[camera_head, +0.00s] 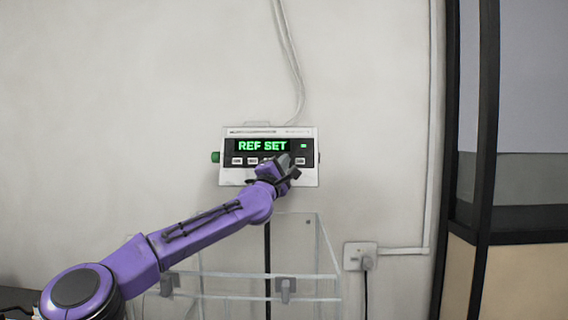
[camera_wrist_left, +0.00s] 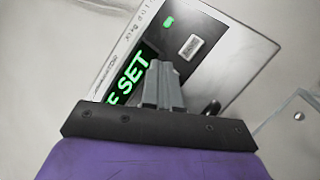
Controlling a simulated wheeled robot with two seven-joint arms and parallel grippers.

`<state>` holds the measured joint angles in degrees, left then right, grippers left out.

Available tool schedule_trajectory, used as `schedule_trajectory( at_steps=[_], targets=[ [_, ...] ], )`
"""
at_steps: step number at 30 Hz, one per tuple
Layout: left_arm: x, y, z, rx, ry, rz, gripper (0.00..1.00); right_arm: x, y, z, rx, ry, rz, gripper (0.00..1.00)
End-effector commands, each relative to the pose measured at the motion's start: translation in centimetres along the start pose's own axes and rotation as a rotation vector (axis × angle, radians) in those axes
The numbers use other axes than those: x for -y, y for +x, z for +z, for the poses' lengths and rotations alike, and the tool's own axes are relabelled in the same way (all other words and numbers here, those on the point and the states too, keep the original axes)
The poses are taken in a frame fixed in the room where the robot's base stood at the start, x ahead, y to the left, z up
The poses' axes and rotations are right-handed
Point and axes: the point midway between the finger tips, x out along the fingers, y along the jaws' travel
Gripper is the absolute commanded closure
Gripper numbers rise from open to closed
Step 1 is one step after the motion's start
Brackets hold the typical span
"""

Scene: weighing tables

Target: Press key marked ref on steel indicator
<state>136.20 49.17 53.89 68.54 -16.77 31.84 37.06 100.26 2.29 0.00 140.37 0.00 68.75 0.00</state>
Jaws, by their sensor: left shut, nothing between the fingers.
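The steel indicator (camera_head: 228,175) is mounted on the wall, and its green display (camera_head: 262,146) reads "REF SET". A row of white keys runs below the display; their labels are too small to read. My left gripper (camera_head: 287,163) is shut and empty, in front of the right part of the key row, and hides at least one key. In the left wrist view the indicator (camera_wrist_left: 215,75) appears tilted, with the shut fingertips (camera_wrist_left: 160,68) over its face beside the display. One white key (camera_wrist_left: 191,47) shows clear of the fingers. I cannot tell whether the fingertips touch a key. My right gripper is not in view.
A clear transparent case (camera_head: 326,250) stands below the indicator, under my left arm. A wall socket (camera_head: 360,256) with a plug and cable is to its right. A dark-framed partition (camera_head: 487,120) stands at the right. The wall left of the indicator is bare.

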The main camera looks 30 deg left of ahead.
Motion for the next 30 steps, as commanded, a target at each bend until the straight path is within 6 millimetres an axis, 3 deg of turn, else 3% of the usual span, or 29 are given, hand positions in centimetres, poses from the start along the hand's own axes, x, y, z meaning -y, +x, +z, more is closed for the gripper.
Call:
schedule_trajectory(
  at_steps=[14,30],
  targets=[
    [-0.5,-0.8,0.5,0.000,0.000,0.001,1.00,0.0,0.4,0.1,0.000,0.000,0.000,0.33],
    [-3.0,-4.2,2.9,0.001,0.000,0.001,1.00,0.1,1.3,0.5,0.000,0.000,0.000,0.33]
  ],
)
